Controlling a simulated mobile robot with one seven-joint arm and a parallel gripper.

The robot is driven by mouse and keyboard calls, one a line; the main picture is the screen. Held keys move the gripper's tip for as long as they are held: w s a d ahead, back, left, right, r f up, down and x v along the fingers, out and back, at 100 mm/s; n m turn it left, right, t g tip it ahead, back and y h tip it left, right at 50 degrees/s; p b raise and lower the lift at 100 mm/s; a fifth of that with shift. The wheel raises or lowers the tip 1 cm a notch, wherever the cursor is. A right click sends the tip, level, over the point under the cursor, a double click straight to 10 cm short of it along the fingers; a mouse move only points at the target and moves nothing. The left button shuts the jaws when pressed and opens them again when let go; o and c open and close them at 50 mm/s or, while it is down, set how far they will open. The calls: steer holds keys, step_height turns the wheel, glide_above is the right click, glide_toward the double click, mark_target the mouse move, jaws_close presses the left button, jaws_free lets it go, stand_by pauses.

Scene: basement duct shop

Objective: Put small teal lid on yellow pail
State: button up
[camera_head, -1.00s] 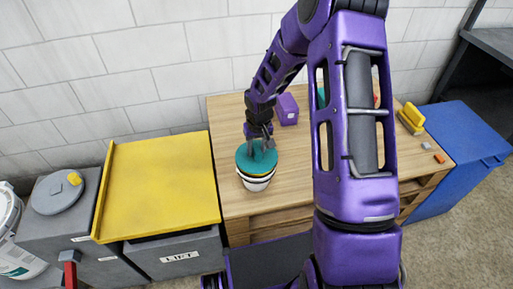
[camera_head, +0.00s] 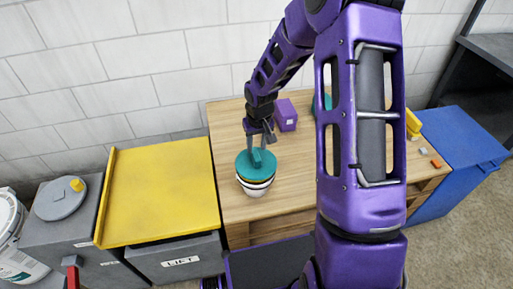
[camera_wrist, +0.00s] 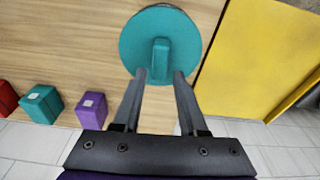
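The small teal lid (camera_head: 249,168), a round disc with an upright block handle, lies on top of the pail (camera_head: 256,191) on the wooden bench. Below the lid, a thin yellow edge, a dark band and a white lower part show; the lid hides the pail's opening. My gripper (camera_head: 257,148) is just above the lid's handle. In the wrist view the lid (camera_wrist: 183,40) is at the top, and my open gripper (camera_wrist: 160,75) has its fingertips apart near the handle, with clear gaps and nothing held.
A purple box (camera_head: 286,116) stands behind the pail on the bench (camera_head: 232,207). The wrist view also shows a teal box (camera_wrist: 42,104) and a red one (camera_wrist: 7,98). A yellow panel (camera_head: 160,195) adjoins on the left; a blue bin (camera_head: 455,155) stands right.

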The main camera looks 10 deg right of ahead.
mark_target(257, 158)
steer(key=shift+s+r, duration=0.2)
steer(key=shift+r, duration=1.1)
steer(key=shift+s+r, duration=0.2)
steer(key=shift+r, duration=1.05)
